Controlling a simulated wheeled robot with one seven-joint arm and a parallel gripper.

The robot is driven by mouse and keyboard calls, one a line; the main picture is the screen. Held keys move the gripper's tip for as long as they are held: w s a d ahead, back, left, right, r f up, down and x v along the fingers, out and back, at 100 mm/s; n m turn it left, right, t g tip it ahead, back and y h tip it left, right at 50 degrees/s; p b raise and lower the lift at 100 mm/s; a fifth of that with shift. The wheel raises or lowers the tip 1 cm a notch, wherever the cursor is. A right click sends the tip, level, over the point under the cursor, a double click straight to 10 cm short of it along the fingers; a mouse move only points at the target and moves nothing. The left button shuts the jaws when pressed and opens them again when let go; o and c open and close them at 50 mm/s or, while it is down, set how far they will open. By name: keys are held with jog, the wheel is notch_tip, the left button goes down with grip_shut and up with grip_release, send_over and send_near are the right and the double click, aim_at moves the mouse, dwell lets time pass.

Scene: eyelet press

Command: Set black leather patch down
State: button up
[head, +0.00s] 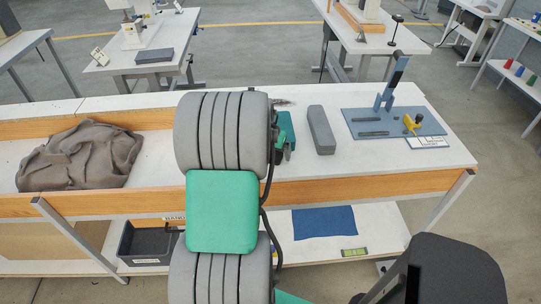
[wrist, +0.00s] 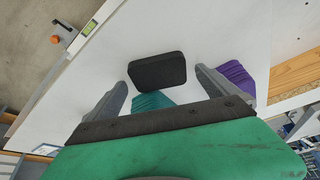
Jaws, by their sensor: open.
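The black leather patch (wrist: 158,71) is a dark, rounded rectangle in the wrist view. It appears to lie flat on a white surface (wrist: 215,35), slightly tilted in the picture. My gripper (wrist: 161,78) is open, with one grey finger on each side of the patch. A narrow gap shows between the patch and each fingertip. I cannot tell how high the fingers are above the surface. In the head view my own arm hides the fingers, and I cannot make out the patch there.
In the wrist view a teal piece (wrist: 152,101) lies just below the patch, partly hidden by my gripper. A purple piece (wrist: 236,78) is beside the right finger. A spirit level (wrist: 89,27) lies near the surface's left edge. White surface above the patch is clear.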

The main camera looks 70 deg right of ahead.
jog(key=c, duration=1.6)
jog(key=shift+o, duration=0.2)
jog(key=shift+r, duration=0.15)
